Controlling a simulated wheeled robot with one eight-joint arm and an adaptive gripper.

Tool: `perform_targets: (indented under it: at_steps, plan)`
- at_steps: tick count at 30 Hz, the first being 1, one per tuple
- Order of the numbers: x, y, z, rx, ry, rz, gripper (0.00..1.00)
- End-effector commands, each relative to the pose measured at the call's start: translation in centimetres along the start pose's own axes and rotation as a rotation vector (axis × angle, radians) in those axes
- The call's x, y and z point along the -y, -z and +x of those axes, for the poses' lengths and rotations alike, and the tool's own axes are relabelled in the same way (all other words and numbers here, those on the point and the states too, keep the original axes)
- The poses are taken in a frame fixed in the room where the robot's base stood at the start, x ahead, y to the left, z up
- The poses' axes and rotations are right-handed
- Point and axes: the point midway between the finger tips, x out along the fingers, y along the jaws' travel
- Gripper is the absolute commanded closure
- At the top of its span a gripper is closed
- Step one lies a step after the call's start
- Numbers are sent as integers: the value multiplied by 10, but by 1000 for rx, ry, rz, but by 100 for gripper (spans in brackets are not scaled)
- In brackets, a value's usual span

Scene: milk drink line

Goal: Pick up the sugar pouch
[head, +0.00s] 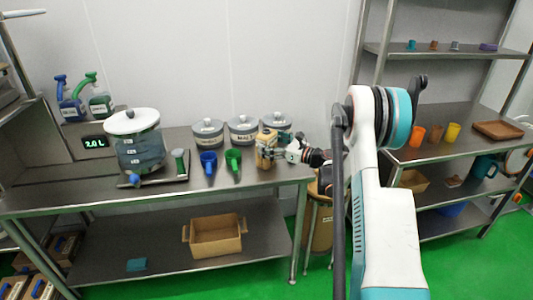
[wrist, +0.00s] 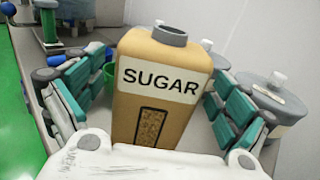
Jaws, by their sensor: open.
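The sugar pouch (wrist: 160,85) is a tan upright container with a grey spout on top, a white label reading SUGAR and a small window showing brown grains. In the head view the pouch (head: 265,150) stands near the right end of the steel table. My gripper (wrist: 155,100) is open, with one teal-padded finger on each side of the pouch. In the head view my gripper (head: 277,151) reaches it from the right. A gap shows between the left finger and the pouch; the right finger is very close, and I cannot tell if it touches.
Several grey lidded canisters (head: 208,133) stand behind the pouch along the wall. A green scoop (head: 233,160) and a blue scoop (head: 209,162) are to its left. A large white-lidded pot (head: 136,150) stands further left. The table's front strip is clear.

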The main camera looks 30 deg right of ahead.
Motion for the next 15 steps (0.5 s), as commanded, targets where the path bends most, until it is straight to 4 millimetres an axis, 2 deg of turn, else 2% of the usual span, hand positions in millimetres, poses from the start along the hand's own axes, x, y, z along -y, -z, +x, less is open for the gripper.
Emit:
perform_targets:
  at_steps: [3,10,11,15]
  plan:
    - [-1,1,14,0,-1,0,6]
    - [-1,-1,16,0,0,0,6]
    - [-1,-1,16,0,0,0,10]
    - [-1,0,16,0,0,0,42]
